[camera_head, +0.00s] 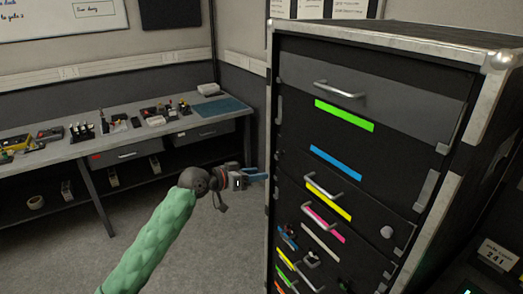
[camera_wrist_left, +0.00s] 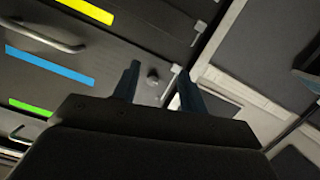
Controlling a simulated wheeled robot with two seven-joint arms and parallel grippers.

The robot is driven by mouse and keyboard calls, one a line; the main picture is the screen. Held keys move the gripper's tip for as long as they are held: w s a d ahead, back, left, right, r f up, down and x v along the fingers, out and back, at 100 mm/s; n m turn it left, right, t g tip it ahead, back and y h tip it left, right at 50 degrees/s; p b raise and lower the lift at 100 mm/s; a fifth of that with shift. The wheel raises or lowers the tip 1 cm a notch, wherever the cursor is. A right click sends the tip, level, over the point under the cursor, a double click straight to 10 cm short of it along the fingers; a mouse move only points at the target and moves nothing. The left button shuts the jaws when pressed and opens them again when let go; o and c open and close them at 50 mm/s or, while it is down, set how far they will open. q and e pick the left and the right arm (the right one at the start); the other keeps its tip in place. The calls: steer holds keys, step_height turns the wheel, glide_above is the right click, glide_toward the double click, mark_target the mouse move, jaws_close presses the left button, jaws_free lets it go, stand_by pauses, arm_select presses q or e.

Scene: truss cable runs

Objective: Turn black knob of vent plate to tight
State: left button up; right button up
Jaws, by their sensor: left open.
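My left gripper (camera_head: 258,175) is in front of the left edge of the black rack (camera_head: 420,75) in the head view, its blue-grey fingers toward the rack. In the left wrist view its fingers (camera_wrist_left: 158,72) are apart, with nothing held. My right gripper is not in view.
The rack front has protruding handles (camera_head: 340,89) and coloured strips, including a green one (camera_head: 344,115) and a yellow one (camera_head: 329,201). A workbench (camera_head: 62,152) with small items stands at the back left. Carpeted floor (camera_head: 235,255) is clear between them.

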mark_target(278, 153)
arm_select(q)
steer(key=shift+t+h, duration=0.8)
steer(key=shift+h, duration=0.1)
steer(key=w+d+r+p, duration=0.1)
steer(key=w+d+r, duration=0.1)
steer(key=w+d+r+p, duration=0.2)
steer(key=shift+w+d, duration=0.25)
steer(key=shift+w, duration=0.1)
steer(key=shift+p+x, duration=0.45)
steer(key=shift+x, duration=0.45)
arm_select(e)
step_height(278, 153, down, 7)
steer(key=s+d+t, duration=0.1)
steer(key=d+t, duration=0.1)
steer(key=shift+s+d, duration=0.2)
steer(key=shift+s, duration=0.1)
arm_select(q)
steer(key=shift+f, duration=0.15)
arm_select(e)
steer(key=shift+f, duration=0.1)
arm_select(q)
jaws_close()
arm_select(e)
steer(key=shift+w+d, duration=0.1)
